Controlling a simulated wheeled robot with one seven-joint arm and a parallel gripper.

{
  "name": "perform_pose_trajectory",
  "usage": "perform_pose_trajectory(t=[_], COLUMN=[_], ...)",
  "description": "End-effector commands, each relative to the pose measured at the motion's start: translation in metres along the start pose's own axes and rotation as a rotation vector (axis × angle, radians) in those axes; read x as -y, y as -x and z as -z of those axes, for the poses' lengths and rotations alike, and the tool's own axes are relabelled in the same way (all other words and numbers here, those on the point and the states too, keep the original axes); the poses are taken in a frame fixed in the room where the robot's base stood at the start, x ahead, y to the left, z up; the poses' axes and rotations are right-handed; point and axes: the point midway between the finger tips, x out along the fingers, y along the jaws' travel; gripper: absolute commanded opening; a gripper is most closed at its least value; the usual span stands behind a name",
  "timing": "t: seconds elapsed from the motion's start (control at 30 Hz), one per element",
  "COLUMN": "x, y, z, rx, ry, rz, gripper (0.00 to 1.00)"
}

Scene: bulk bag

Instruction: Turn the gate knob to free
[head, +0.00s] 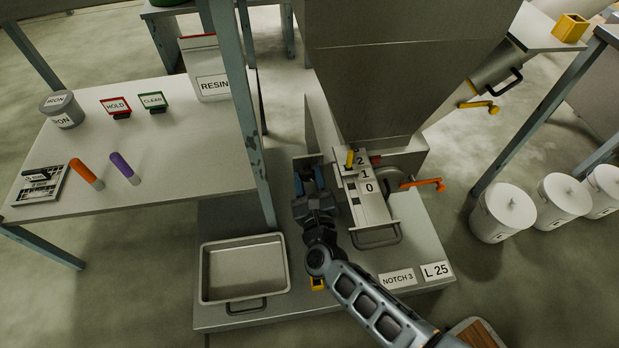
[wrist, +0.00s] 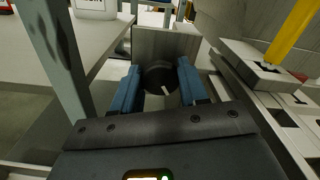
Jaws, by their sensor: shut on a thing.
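The gate knob (wrist: 155,76) is a dark round knob with a pale pointer mark, on a grey upright plate (wrist: 172,44) in the wrist view. My gripper (wrist: 158,84) has its two blue fingers on either side of the knob, shut on it. The pale mark shows between the fingers, slanting toward the lower right. In the head view my gripper (head: 308,181) is left of the grey slide gate (head: 372,208), and it hides the knob. No lettering for the knob's positions is readable.
The gate's numbered face with a yellow peg (head: 350,158) is close on my gripper's right. An orange handle (head: 424,184) is beyond it. A blue-grey post (head: 250,120) and white table (head: 180,150) are left. An empty metal tray (head: 243,270) lies below left.

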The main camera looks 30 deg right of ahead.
Motion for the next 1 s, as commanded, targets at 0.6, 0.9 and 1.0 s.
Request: perform_pose_trajectory(t=[0.6, 0.9, 1.0], x=[-0.0020, -0.0032, -0.0032], y=[-0.0001, -0.0001, 0.0000], z=[-0.0004, 0.0003, 0.0004], rx=[0.000, 0.000, 0.000], ry=[0.585, 0.870, 0.965], rz=[0.000, -0.001, -0.001], gripper=[0.13, 0.13, 0.13])
